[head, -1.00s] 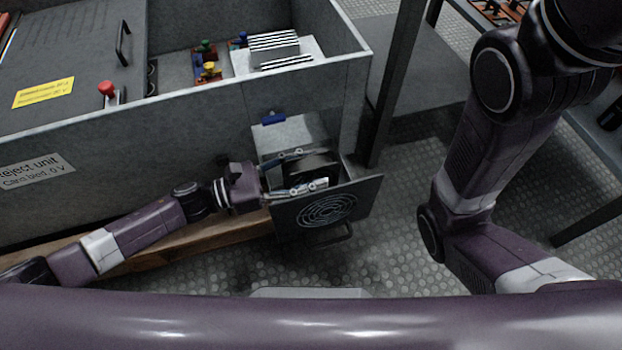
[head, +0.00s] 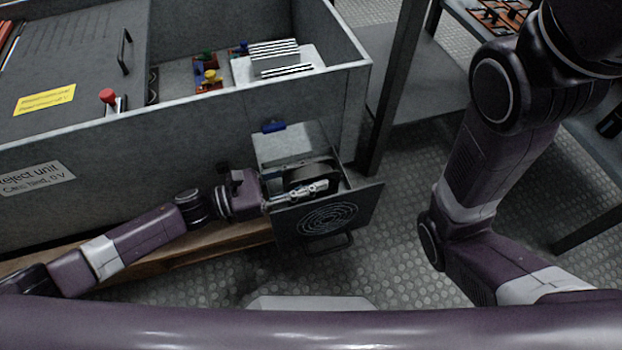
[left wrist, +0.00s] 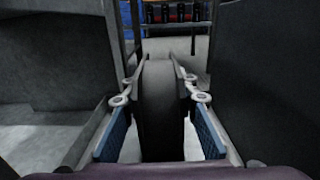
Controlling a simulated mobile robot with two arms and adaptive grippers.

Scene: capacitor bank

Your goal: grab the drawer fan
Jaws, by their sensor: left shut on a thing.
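The open drawer (head: 366,203) juts from the cabinet side. Its front panel has a round spiral grille and a handle. The drawer fan (head: 312,172), a dark, upright, thick slab, stands inside the drawer behind that panel. My left gripper (head: 318,186) reaches in from the left, shut on the fan. In the left wrist view the fan (left wrist: 160,108) stands between the two blue-padded fingers of my left gripper (left wrist: 160,88). The fan's lower part is hidden in the head view. My right arm shows at the right, but its gripper is out of view.
The grey cabinet (head: 110,150) fills the left, with a wooden beam (head: 200,252) along its foot. A dark post (head: 392,100) stands just right of the drawer. A blue latch-like part (head: 274,126) sits above the drawer. Studded floor (head: 400,265) is clear in front.

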